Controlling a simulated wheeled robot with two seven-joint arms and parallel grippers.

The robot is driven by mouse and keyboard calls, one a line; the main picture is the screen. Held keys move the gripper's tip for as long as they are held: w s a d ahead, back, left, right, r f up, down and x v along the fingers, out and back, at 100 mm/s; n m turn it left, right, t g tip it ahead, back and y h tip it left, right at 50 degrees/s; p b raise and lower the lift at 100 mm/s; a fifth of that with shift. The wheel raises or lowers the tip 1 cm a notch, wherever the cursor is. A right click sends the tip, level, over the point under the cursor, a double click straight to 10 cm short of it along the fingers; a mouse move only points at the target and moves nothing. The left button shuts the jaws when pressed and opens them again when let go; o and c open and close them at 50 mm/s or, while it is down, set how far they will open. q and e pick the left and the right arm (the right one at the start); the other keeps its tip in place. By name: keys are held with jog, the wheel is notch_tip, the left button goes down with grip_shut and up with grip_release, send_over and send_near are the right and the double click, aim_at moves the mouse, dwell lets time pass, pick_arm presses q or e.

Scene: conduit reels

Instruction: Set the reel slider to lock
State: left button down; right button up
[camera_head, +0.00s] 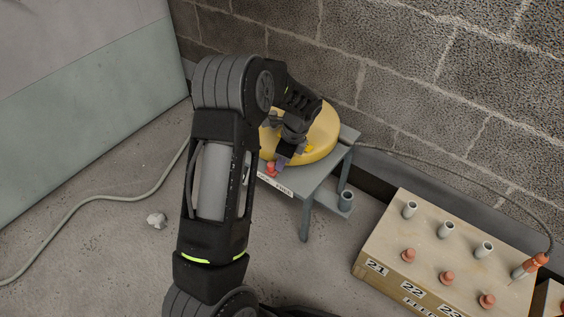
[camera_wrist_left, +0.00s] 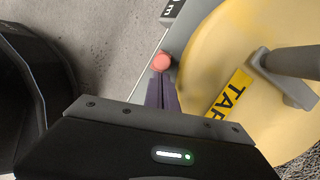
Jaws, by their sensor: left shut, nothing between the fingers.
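The yellow reel (camera_head: 322,138) sits on a grey stand (camera_head: 318,180) against the block wall. The slider's red knob (camera_head: 271,169) stands at the stand's front edge, above a white label strip (camera_head: 275,187) too small to read surely. My left gripper (camera_head: 282,161) reaches down beside the reel and is shut and empty. In the left wrist view the purple fingers (camera_wrist_left: 161,90) lie together. The red knob (camera_wrist_left: 161,62) shows just beyond their tips, touching or very close; I cannot tell which. The reel with its "TAP" lettering (camera_wrist_left: 230,93) is right beside them. My right gripper is out of view.
A beige box (camera_head: 430,240) with numbered positions, grey sockets and red plugs stands on the floor at right. An orange-handled plug (camera_head: 529,266) on a cable is at its right end.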

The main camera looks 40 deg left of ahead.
pick_arm(q)
jog(key=shift+w+d, duration=0.1)
jog(key=shift+d, duration=0.25)
jog(key=d, duration=0.1)
jog(key=w+d+p, duration=0.1)
jog(key=shift+d+r, duration=0.1)
jog(key=shift+d, duration=0.25)
jog(key=s+p+v, duration=0.1)
jog(key=p+v, duration=0.2)
jog(key=v, duration=0.7)
jog(key=shift+w+d, duration=0.25)
jog(key=shift+w, duration=0.25)
